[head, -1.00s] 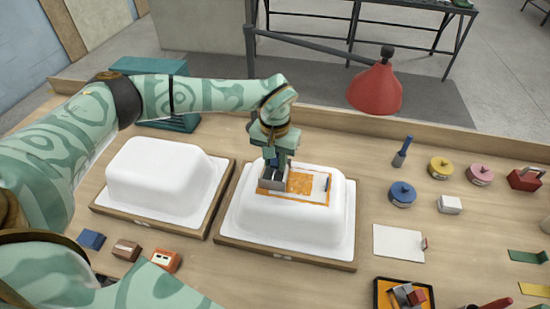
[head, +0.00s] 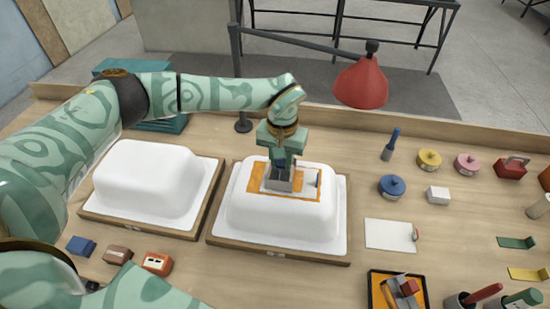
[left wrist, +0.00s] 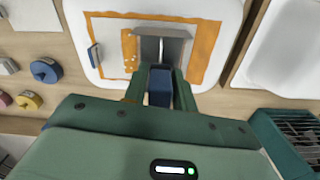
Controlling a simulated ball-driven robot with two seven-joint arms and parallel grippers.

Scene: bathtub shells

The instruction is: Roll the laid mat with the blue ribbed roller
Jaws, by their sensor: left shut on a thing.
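My left gripper (head: 283,158) is shut on the dark blue handle of the roller, which also shows between the green fingers in the left wrist view (left wrist: 160,86). The roller's grey frame (head: 280,183) stands over the mat; its ribbed drum is hidden. The mat (head: 306,190), whitish, lies in an orange patch (head: 260,180) on top of the right white shell (head: 290,222). White shows right of the roller, orange mainly left of it. A small blue bar (left wrist: 94,56) lies at the mat's far end from the roller. My right gripper is out of view.
A second white shell (head: 150,180) stands at left. A red lamp (head: 361,82) hangs behind, its arm crossing the back. Blue, yellow and pink tins (head: 391,186), a white sheet (head: 391,234) and a black-rimmed tray (head: 398,288) lie at right. Small blocks (head: 118,254) sit front left.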

